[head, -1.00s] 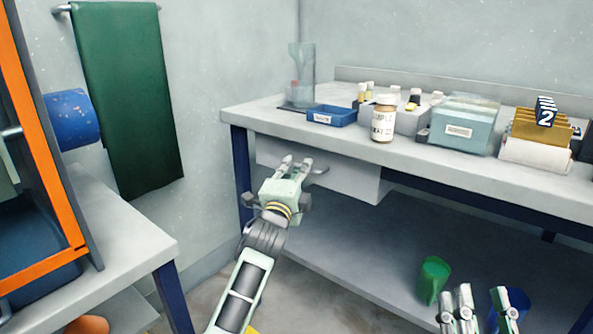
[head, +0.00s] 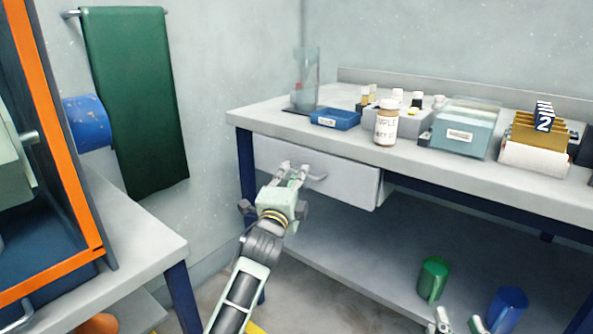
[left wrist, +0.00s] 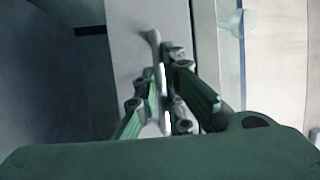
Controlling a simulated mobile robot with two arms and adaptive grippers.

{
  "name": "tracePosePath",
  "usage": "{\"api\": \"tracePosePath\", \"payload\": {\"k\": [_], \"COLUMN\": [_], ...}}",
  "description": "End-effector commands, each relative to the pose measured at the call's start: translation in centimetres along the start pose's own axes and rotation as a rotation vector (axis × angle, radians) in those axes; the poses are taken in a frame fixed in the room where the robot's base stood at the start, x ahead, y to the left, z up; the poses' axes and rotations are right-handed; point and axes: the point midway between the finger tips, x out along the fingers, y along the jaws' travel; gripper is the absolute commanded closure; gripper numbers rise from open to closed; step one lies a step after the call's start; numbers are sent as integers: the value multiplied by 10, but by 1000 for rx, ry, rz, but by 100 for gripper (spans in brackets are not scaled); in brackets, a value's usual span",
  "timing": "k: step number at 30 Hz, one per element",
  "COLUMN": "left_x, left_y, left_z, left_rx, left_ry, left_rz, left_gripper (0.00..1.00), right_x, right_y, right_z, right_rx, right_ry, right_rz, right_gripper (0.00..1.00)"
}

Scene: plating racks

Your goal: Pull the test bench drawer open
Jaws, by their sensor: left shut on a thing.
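The test bench (head: 460,180) stands at the back, with a pale grey drawer (head: 345,192) under the left of its top. The drawer front stands slightly forward, with a narrow strip of its right side showing. My left gripper (head: 294,171) is at the drawer front, shut on its bar handle (head: 318,178); the handle's right end sticks out past the fingers. In the left wrist view, the handle (left wrist: 151,38) runs between the fingers of my left gripper (left wrist: 164,78). My right gripper (head: 456,322) shows only its tips at the bottom edge, spread apart and empty.
The bench top holds a blue tray (head: 335,119), a labelled bottle (head: 386,123) and a teal box (head: 462,131). A green cup (head: 433,278) and a blue cup (head: 507,308) stand on the lower shelf. Another table (head: 140,247) is at the left.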

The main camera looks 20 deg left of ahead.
Motion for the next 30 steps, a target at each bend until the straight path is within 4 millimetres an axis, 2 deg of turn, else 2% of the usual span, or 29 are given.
{"api": "tracePosePath", "payload": {"k": [8, 14, 21, 30], "left_x": [-15, -27, -45, -72], "left_y": [0, -3, -6, -11], "left_z": [7, 13, 20, 31], "left_rx": [-3, -4, -4, -4], "left_ry": [-3, -4, -4, -4], "left_rz": [9, 10, 11, 13], "left_gripper": [100, 100, 100, 100], "right_x": [-18, -45, -92, -167], "right_y": [9, 15, 22, 28], "right_z": [61, 102, 140, 166], "right_rx": [-6, -7, -4, 4], "right_ry": [-325, -559, -839, -1187], "right_rz": [19, 33, 51, 75], "right_gripper": [60, 60, 60, 60]}}
